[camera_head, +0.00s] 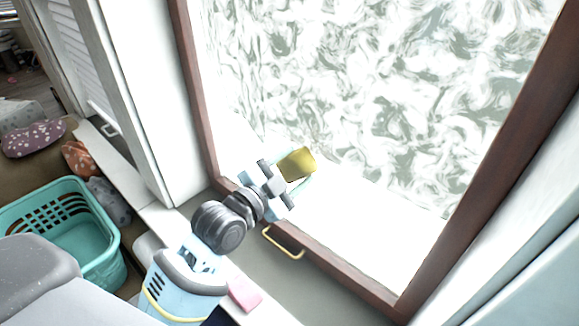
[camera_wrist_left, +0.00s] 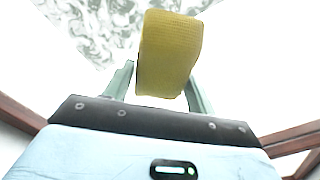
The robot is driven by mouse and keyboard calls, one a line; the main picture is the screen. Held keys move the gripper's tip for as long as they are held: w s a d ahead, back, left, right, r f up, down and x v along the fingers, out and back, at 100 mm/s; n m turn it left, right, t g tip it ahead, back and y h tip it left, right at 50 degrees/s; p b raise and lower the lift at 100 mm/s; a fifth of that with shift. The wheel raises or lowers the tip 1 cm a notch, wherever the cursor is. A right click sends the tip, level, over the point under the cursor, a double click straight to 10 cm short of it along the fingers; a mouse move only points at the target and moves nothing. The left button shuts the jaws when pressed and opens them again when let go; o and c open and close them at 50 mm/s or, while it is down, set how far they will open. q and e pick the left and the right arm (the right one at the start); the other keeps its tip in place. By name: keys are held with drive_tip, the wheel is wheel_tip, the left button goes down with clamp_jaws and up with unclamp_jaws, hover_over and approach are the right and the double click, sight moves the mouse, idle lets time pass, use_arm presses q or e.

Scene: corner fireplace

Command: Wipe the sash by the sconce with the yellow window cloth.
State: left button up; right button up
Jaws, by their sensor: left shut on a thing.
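The yellow window cloth (camera_head: 297,163) is a folded pad held in my left gripper (camera_head: 292,184), which is shut on it. In the left wrist view the cloth (camera_wrist_left: 168,55) stands between the two fingers (camera_wrist_left: 160,90). The sash (camera_head: 330,262) has a dark reddish-brown wooden frame around a large pane (camera_head: 400,85) covered in grey-green swirly marks. The cloth is in front of the lower left part of the pane, where it looks white and clear; whether it touches cannot be told. No sconce shows. My right gripper is not in view.
A brass handle (camera_head: 283,243) sticks out at the lower frame, close to my left wrist. A pink block (camera_head: 244,293) lies on the pale ledge beside my arm. A teal basket (camera_head: 112,262) stands at the left, with patterned bundles (camera_head: 35,138) behind it.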

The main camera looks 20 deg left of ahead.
sight(306, 177)
use_arm(q)
drive_tip(key=shift+s+d+r+p, duration=0.15)
drive_tip(key=shift+d+p, duration=0.05)
drive_tip(key=shift+d, duration=0.3)
drive_tip(key=shift+s+d+r+p, duration=0.1)
drive_tip(key=shift+s+d+p, duration=0.1)
drive_tip(key=shift+d, duration=0.3)
drive_tip(key=shift+s+d, duration=0.15)
drive_tip(key=shift+d, duration=0.35)
drive_tip(key=shift+d+f, duration=0.15)
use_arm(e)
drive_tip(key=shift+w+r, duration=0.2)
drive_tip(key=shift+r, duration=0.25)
